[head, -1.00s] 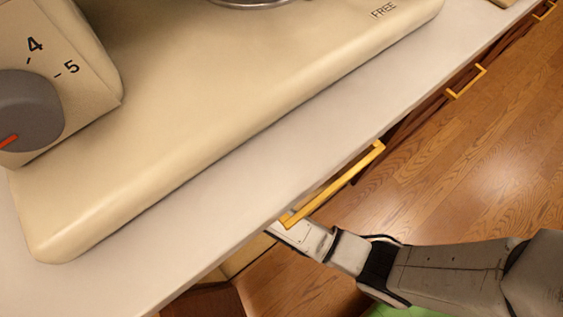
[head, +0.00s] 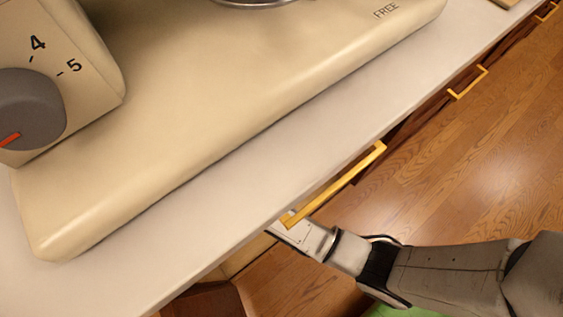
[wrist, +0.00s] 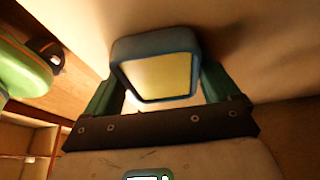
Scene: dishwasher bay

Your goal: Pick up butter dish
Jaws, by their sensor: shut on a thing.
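The butter dish (wrist: 158,76), a squarish thing with a blue rim and a pale yellow face, shows in the wrist view. It sits between the two teal fingers of my gripper (wrist: 158,84), which is shut on it. A pale surface lies just beyond the dish; I cannot tell whether the dish touches it. In the head view my arm reaches under the counter edge, and both the fingers and the dish are hidden there.
A cream appliance with a grey dial (head: 30,108) stands on the pale counter (head: 262,195). A yellow handle (head: 335,187) juts out just above my wrist. In the wrist view a green object (wrist: 22,68) lies to the left near wooden panels. Wooden floor (head: 470,185) is open at right.

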